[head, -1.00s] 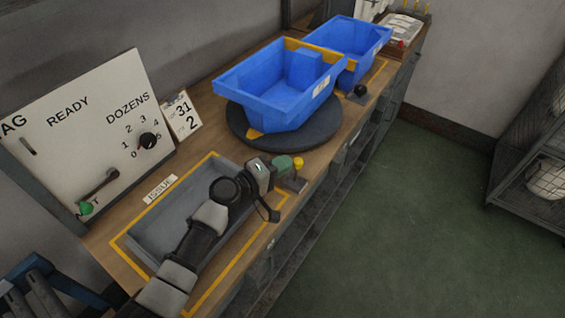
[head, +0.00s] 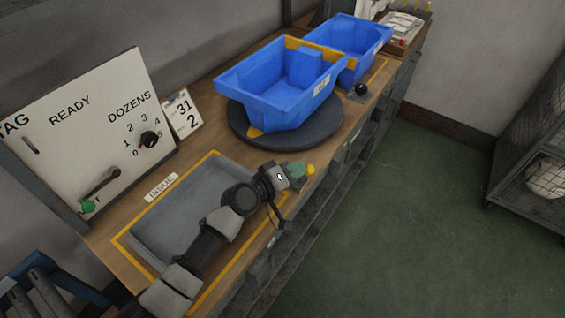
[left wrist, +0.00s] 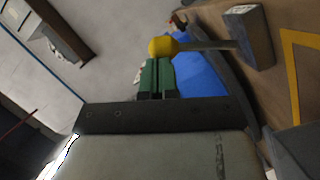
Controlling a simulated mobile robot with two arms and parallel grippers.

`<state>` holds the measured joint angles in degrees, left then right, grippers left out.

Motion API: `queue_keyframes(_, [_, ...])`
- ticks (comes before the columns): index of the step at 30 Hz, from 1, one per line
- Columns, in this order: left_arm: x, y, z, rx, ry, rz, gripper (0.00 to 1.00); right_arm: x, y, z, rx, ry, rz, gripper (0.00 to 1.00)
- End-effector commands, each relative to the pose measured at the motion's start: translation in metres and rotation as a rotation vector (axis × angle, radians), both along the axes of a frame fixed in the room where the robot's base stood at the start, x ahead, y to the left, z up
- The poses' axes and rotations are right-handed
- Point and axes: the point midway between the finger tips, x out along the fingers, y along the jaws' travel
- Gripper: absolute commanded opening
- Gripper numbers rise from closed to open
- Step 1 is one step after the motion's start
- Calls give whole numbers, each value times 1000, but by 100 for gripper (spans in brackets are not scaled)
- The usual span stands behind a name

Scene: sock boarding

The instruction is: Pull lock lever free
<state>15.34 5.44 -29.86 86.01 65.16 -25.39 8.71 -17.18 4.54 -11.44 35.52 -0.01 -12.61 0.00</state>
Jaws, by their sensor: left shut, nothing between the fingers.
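The lock lever shows as a yellow ball knob (head: 310,169) at the bench's front edge, beside the round turntable (head: 318,133). In the left wrist view the knob (left wrist: 163,47) sits on a thin metal rod that runs right to a grey block (left wrist: 250,38). My left gripper (head: 298,170) has green fingers, shut with nothing between them. In the left wrist view the fingertips (left wrist: 157,62) are right at the knob, seeming to touch it; exact contact is unclear. In the head view my gripper hides the rod and block. My right gripper is not in view.
Two blue bins (head: 282,80) stand beyond, the nearer on the turntable. A grey recessed tray (head: 165,222) with yellow border lies under my left arm. A white dial board (head: 85,125) leans at left. The green floor (head: 420,220) is open at right.

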Motion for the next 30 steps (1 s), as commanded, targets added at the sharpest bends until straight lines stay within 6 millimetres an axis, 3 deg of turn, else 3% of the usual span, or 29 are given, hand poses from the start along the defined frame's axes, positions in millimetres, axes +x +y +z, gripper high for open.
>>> queue_keyframes(5, [-7, 9, 1, 0, 1, 1, 0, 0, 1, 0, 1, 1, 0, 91])
queue_keyframes(18, [-59, 70, 12, 3, 0, 1, 0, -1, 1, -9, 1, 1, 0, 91])
queue_keyframes(30, [-69, 82, 16, -1, 1, 0, 0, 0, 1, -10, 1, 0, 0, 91])
